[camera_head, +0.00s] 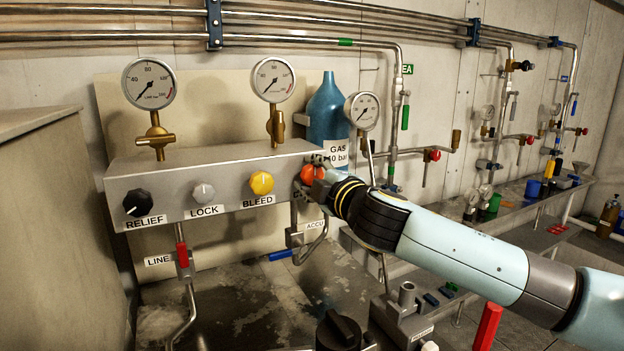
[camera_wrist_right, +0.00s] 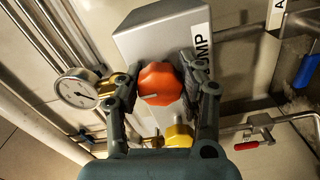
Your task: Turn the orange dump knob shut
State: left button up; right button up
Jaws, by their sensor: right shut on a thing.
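The orange dump knob (camera_head: 312,173) is at the right end of the grey manifold block (camera_head: 222,163) in the head view. It also shows in the right wrist view (camera_wrist_right: 159,82), with a pale line on its face. My right gripper (camera_head: 318,178) is at this knob, its fingers on either side and shut on it; the fingers also show in the wrist view (camera_wrist_right: 158,88). The knob's label is partly hidden, with "MP" readable in the wrist view. My left gripper is in neither view.
The yellow BLEED knob (camera_head: 261,183), grey LOCK knob (camera_head: 203,193) and black RELIEF knob (camera_head: 137,203) are in a row left of the orange knob. Gauges (camera_head: 149,83) rise above the block. A blue gas bottle (camera_head: 328,107) stands behind. A red-handled valve (camera_head: 183,255) hangs below.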

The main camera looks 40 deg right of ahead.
dwell(0.3)
jog(key=o, duration=1.2)
jog(key=shift+s, duration=0.1)
jog(key=v, duration=1.1)
jog(key=shift+s, duration=0.35)
jog(key=shift+a, duration=0.1)
